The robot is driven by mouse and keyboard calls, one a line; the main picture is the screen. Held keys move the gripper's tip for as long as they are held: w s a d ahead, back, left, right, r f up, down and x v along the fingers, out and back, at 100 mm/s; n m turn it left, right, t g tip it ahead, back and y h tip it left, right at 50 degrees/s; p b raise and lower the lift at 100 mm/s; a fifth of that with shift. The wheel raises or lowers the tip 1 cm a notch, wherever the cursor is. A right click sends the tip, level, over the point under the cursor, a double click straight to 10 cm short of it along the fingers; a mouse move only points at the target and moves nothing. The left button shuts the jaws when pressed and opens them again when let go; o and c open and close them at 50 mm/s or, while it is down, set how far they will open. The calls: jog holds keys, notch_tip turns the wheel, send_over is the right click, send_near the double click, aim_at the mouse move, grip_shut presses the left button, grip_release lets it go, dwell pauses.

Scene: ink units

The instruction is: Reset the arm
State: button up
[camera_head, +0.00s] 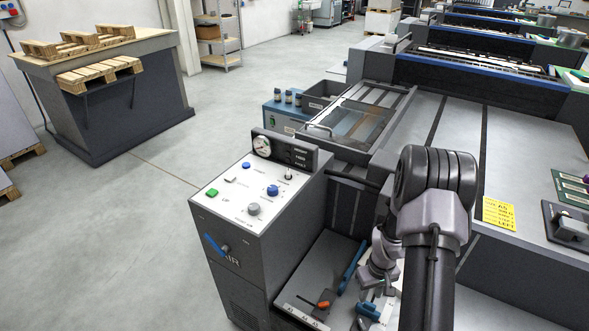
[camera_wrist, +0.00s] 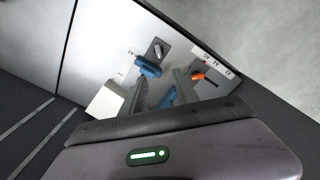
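My arm comes in from the lower right of the head view and bends down over a low grey panel (camera_head: 297,298) beside the control cabinet. My gripper (camera_head: 370,292) points down there, partly hidden by my own wrist. In the wrist view my gripper (camera_wrist: 162,78) has its two fingers apart, with nothing clearly held. A blue handle (camera_wrist: 148,66) lies just beyond the fingertips, and a blue strip (camera_wrist: 167,98) shows between the fingers. I cannot tell whether the fingers touch either.
An orange-tipped lever (camera_head: 323,303) and a long blue handle (camera_head: 352,266) stand close to my gripper. The cabinet (camera_head: 262,190) with knobs and gauge rises to the left. The press bed (camera_head: 430,120) lies behind my arm.

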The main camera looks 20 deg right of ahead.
jog(key=w+a+r+m+t, duration=0.15)
jog(key=a+r, duration=0.35)
jog(key=r, duration=0.7)
jog(key=w+a+r+t, duration=0.15)
jog(key=a+r, duration=0.35)
jog(key=r, duration=0.6)
jog(key=s+a+r+m+t+y, duration=0.2)
jog(key=s+a+r, duration=1.4)
jog(key=a, duration=0.1)
jog(key=shift+s+a+r+t, duration=0.15)
jog(key=shift+s+a+t, duration=0.15)
jog(key=shift+s, duration=0.1)
